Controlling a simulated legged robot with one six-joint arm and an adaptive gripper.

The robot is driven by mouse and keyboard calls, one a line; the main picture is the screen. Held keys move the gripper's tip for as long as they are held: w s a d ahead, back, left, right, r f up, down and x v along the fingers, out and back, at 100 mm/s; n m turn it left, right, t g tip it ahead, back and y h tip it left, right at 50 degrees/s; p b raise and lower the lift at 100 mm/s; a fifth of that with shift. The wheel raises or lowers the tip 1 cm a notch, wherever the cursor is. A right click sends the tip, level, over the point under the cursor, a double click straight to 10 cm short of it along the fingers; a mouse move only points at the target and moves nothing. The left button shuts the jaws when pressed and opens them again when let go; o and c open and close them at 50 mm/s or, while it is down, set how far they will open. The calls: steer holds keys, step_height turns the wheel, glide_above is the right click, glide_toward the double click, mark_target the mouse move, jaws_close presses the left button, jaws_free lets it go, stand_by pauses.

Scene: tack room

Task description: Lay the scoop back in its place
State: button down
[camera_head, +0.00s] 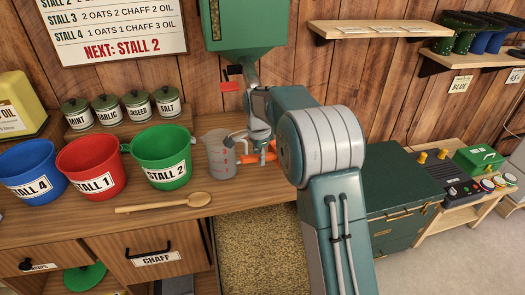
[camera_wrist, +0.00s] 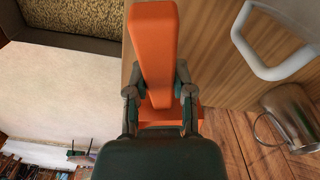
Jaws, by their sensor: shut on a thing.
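My gripper (camera_wrist: 160,95) is shut on the orange scoop (camera_wrist: 155,45), whose tapered orange part runs away between the two fingers in the wrist view. In the head view my gripper (camera_head: 258,145) is at the counter's right end, just right of the clear measuring jug (camera_head: 220,160). Orange parts of the scoop (camera_head: 270,152) show beside and below the fingers, and the rest is hidden by my arm. I cannot tell whether the scoop touches the counter. No place marked for the scoop can be made out.
A wooden spoon (camera_head: 165,203) lies on the counter (camera_head: 235,190), in front of the blue (camera_head: 33,168), red (camera_head: 92,165) and green (camera_head: 162,155) buckets. A green hopper (camera_head: 243,30) hangs above my gripper. An open grain bin (camera_head: 255,245) is below. A metal cup (camera_wrist: 290,115) shows at lower right in the wrist view.

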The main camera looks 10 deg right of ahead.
steer(key=shift+f, duration=0.45)
steer(key=d+f, duration=0.2)
steer(key=f, duration=0.1)
steer(key=shift+f, duration=0.3)
steer(key=shift+a+f, duration=0.35)
steer(key=shift+f, duration=0.25)
steer(key=shift+a+f, duration=0.35)
steer(key=shift+f, duration=0.25)
steer(key=shift+d+f, duration=0.2)
steer(key=shift+d, duration=0.3)
steer(key=shift+c, duration=2)
jaws_free()
steer(key=shift+a, duration=0.35)
